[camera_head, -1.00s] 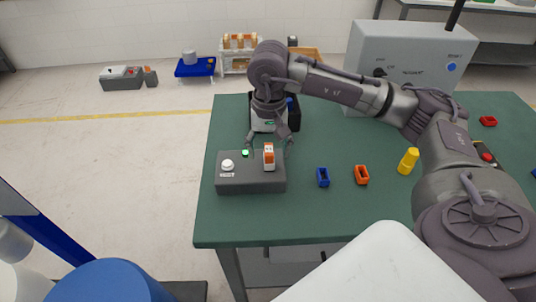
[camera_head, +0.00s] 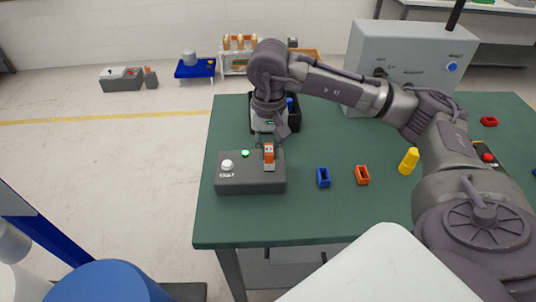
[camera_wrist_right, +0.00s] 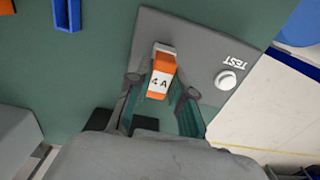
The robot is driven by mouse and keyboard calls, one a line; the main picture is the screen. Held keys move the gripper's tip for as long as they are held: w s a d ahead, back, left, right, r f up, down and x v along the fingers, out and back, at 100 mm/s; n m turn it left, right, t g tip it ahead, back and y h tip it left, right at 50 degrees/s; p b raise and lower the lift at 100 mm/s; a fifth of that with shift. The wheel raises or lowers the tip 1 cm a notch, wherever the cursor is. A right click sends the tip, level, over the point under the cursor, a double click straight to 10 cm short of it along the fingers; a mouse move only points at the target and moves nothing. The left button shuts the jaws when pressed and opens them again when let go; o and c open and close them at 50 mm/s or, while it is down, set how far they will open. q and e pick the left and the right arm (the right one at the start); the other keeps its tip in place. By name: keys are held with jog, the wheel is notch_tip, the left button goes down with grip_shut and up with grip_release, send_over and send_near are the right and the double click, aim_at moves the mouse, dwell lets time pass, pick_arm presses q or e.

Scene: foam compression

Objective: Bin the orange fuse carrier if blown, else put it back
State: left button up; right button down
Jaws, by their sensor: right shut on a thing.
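The orange fuse carrier (camera_head: 269,152), with a white label reading "4 A" in the right wrist view (camera_wrist_right: 160,84), stands in the dark grey test box (camera_head: 233,182). The box has a white round button (camera_head: 227,165) marked TEST and a lit green lamp (camera_head: 245,153). My right gripper (camera_head: 268,144) is shut on the carrier from above, one finger on each side, as the right wrist view (camera_wrist_right: 163,88) also shows. The carrier's lower end is hidden in the box. An empty orange socket (camera_head: 362,175) sits on the table to the right. My left gripper is not in view.
A blue socket (camera_head: 323,177) and a yellow piece (camera_head: 409,161) stand on the green table (camera_head: 300,222). A black bin (camera_head: 294,118) lies partly behind my right gripper. A large grey cabinet (camera_head: 425,55) stands at the back. The table's front middle is clear.

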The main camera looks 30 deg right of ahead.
aim_at(269, 149)
jog(key=shift+r, duration=0.2)
jog(key=shift+r+p, duration=1.7)
jog(key=shift+r, duration=1.15)
